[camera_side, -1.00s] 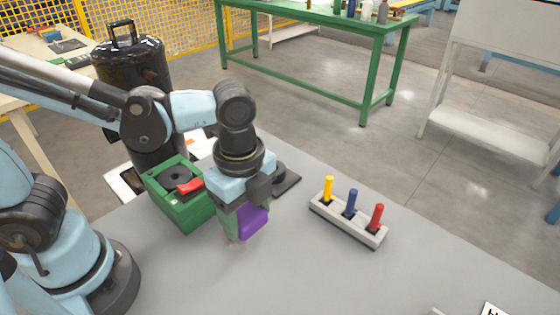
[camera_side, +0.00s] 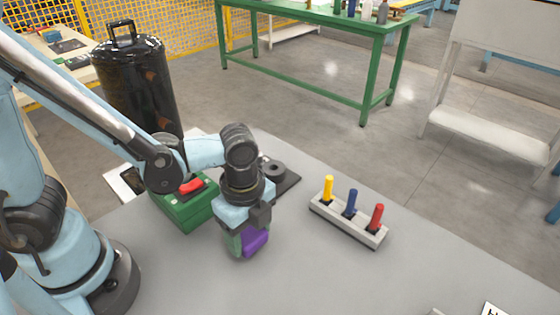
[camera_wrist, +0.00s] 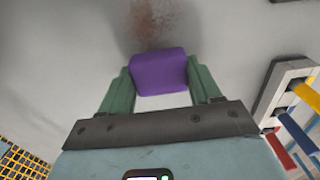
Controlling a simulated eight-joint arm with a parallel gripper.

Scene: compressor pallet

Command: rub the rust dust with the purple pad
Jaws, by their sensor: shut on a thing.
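My gripper (camera_side: 246,241) is shut on the purple pad (camera_side: 257,242), just above or on the grey table; I cannot tell whether the pad touches it. In the wrist view the pad (camera_wrist: 160,73) sits between the two green fingers, its purple face wide and slightly rounded. The rust dust (camera_wrist: 156,20) is a reddish-brown, speckled smear on the table, just beyond the pad's far edge in the wrist view. Part of it may be hidden under the pad. In the side view the gripper and pad hide the dust.
A grey rack (camera_side: 345,222) with yellow, blue and red handles stands to the right of my gripper. A green box (camera_side: 185,212) with a red part on top stands close on the left. A dark plate (camera_side: 288,182) lies behind.

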